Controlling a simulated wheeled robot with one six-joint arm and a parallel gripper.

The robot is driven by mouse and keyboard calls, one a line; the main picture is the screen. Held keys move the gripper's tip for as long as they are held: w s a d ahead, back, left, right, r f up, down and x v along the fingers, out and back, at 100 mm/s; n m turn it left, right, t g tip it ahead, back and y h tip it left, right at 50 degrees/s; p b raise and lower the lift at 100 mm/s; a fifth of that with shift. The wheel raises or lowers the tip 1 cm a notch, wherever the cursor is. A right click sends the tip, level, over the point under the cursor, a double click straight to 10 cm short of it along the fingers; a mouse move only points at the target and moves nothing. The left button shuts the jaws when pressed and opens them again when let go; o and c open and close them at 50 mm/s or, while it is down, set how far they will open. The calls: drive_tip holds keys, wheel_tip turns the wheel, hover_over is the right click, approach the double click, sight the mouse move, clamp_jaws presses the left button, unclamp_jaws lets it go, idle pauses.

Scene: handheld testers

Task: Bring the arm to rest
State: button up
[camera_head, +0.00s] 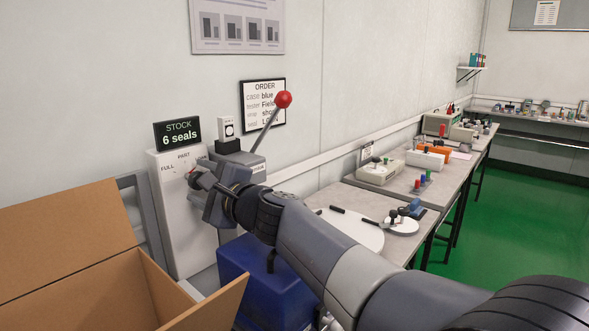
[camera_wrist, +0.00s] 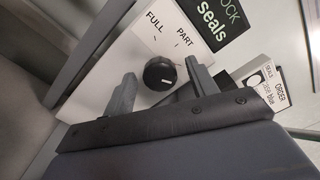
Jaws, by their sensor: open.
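My arm reaches from the lower right to the back left in the head view. My gripper (camera_head: 194,178) is at the front of a pale upright panel (camera_head: 177,235) marked FULL and PART. In the wrist view my gripper (camera_wrist: 160,76) is open, its two dark fingers apart, with a round black knob (camera_wrist: 160,73) showing between them. The knob has a white mark. I cannot tell whether the fingers touch it. Nothing is held.
A STOCK sign (camera_head: 178,134) reading "6 seals" tops the panel. A red-balled lever (camera_head: 284,99) rises right beside my wrist. An open cardboard box (camera_head: 90,290) stands front left, a blue bin (camera_head: 250,270) below my arm.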

drive_tip(key=n, duration=0.4)
drive_tip(key=shift+n+p, duration=0.3)
drive_tip(key=shift+n, duration=0.1)
idle(0.4)
